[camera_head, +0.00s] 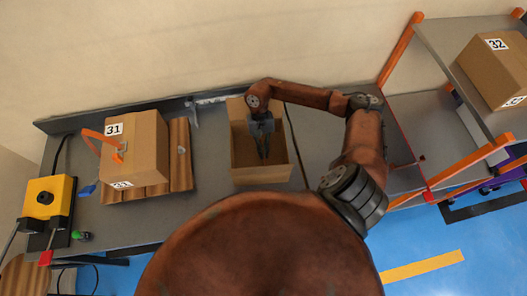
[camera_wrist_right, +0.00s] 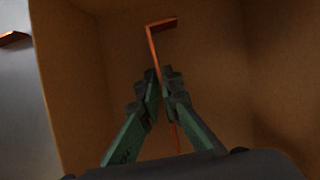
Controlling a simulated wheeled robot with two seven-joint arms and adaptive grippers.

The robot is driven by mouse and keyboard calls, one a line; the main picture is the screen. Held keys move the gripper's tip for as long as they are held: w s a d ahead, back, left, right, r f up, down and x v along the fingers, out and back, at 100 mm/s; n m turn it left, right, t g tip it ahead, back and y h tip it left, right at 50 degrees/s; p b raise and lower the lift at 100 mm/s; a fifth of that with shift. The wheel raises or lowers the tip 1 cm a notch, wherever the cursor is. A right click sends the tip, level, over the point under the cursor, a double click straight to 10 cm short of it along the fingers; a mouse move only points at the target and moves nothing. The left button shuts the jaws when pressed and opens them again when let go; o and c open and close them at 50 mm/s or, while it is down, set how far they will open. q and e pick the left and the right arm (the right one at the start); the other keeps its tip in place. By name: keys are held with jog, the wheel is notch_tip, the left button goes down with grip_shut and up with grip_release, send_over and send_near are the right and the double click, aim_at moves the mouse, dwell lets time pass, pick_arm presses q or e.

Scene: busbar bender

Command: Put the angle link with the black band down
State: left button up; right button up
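My right gripper (camera_head: 264,145) reaches down into the open brown box (camera_head: 263,176) in the middle of the table. In the right wrist view its two green fingers (camera_wrist_right: 161,86) are nearly together, with a thin copper angle link (camera_wrist_right: 152,48) between their dark tips. The link's bent end points away from the gripper. Its long leg passes between the fingers and shows again below them. I cannot make out a black band; the fingertips cover part of the leg. The link is inside the box walls, but I cannot tell whether it touches the floor. My left gripper is out of view.
A closed carton marked 31 (camera_head: 149,137) sits on wooden boards (camera_head: 181,155) to the left. A yellow device (camera_head: 47,198) stands at the left end. An orange-framed shelf (camera_head: 398,52) with carton 32 (camera_head: 492,75) is at right. Another copper piece (camera_wrist_right: 14,39) lies outside the box.

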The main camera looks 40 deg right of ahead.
jog(key=o, duration=0.4)
jog(key=shift+r, duration=0.1)
jog(key=shift+r+p, duration=0.45)
jog(key=shift+p, duration=0.2)
jog(key=shift+r+p, duration=0.45)
jog(key=shift+p, duration=0.1)
jog(key=b+v, duration=0.2)
jog(key=v, duration=0.9)
jog(key=shift+b, duration=0.4)
jog(key=shift+w+d+r, duration=0.1)
jog(key=shift+r, duration=0.05)
